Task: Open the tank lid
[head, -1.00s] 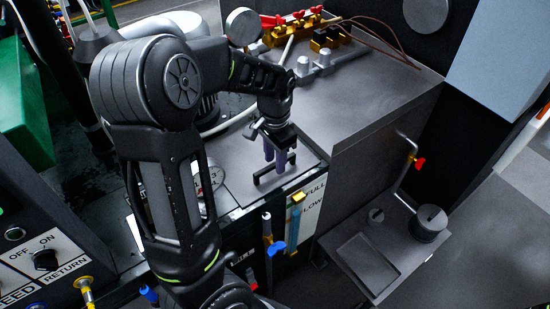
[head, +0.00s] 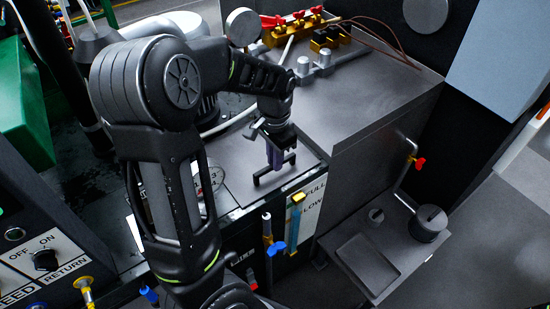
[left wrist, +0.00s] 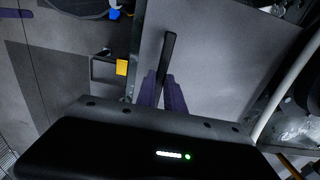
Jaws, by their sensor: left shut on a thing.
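The tank lid (head: 238,158) is a flat grey plate on top of the machine, lying flat. It carries a black bar handle (head: 262,181). My left gripper (head: 275,164) points down from above with its purple fingers shut on the handle. In the left wrist view, the fingers (left wrist: 160,94) close around the handle (left wrist: 169,48), whose far end sticks out beyond them over the grey lid (left wrist: 215,60). Part of the lid is hidden behind my left arm in the head view. My right gripper is not in view.
A grey box (head: 375,95) with brass and red fittings (head: 298,27) stands right of the lid. A level gauge with a yellow top (head: 297,198) and a blue-handled valve (head: 274,247) are on the front. A control panel (head: 40,250) is at lower left.

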